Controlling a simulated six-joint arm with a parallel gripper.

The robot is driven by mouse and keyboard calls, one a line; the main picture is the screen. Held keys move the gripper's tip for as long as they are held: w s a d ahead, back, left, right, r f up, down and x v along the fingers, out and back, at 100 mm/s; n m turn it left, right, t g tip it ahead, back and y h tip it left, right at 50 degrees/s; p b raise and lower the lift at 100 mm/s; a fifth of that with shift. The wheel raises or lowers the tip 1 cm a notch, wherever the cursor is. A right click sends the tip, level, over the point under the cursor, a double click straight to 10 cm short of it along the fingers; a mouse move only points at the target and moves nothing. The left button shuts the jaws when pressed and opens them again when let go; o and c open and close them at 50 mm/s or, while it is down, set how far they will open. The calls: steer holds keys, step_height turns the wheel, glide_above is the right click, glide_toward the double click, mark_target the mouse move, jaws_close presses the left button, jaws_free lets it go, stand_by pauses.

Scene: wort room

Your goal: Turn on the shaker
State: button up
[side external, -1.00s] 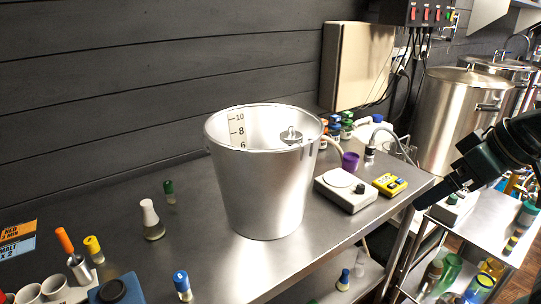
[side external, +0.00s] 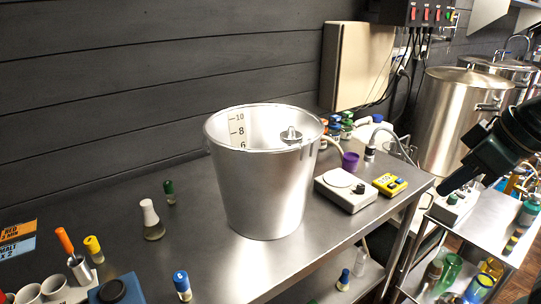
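My gripper (side external: 443,188) is at the right, beyond the right end of the steel table. Its tip shows as one dark block, so I cannot tell the gap between the fingers. It appears in front of or just above a white box with knobs (side external: 456,206) on the right cart; the exact distance is unclear. A blue device with a black round top (side external: 115,290), which looks like a shaker, stands at the lower left, cut off by the frame edge. A white device with a round plate (side external: 344,189) stands right of the bucket; I cannot tell which is the shaker.
A large metal bucket (side external: 262,185) stands mid-table. A yellow meter (side external: 390,184) and purple cup (side external: 350,161) are near the right end. Small bottles, a flask (side external: 151,218) and a rack are on the left. Steel kettles (side external: 456,115) stand behind the cart.

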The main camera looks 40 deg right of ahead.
steer(key=w+a+r+n, duration=0.1)
steer(key=w+a, duration=0.1)
steer(key=w, duration=0.1)
steer(key=w+a+r+n+y, duration=0.1)
steer(key=w+a+n, duration=0.1)
steer(key=w+a, duration=0.1)
steer(key=w+a+r+n+y, duration=0.1)
steer(key=w+a, duration=0.1)
steer(key=w, duration=0.2)
steer(key=shift+a+r, duration=0.35)
steer(key=shift+r, duration=0.05)
jaws_close()
steer(key=w+a+n+g+y, duration=0.2)
steer(key=w+a+n, duration=0.3)
steer(key=w+a, duration=0.4)
steer(key=w+a+f+n+g+y, duration=0.1)
steer(key=a+f+n, duration=0.3)
steer(key=a, duration=0.8)
steer(key=w+a+f+n+g+y, duration=0.2)
steer(key=w+a+f+n, duration=0.2)
steer(key=a, duration=0.9)
steer(key=shift+w+f+g, duration=0.15)
steer(key=shift+f+g, duration=0.15)
steer(key=shift+f, duration=1)
steer(key=shift+a+f, duration=0.1)
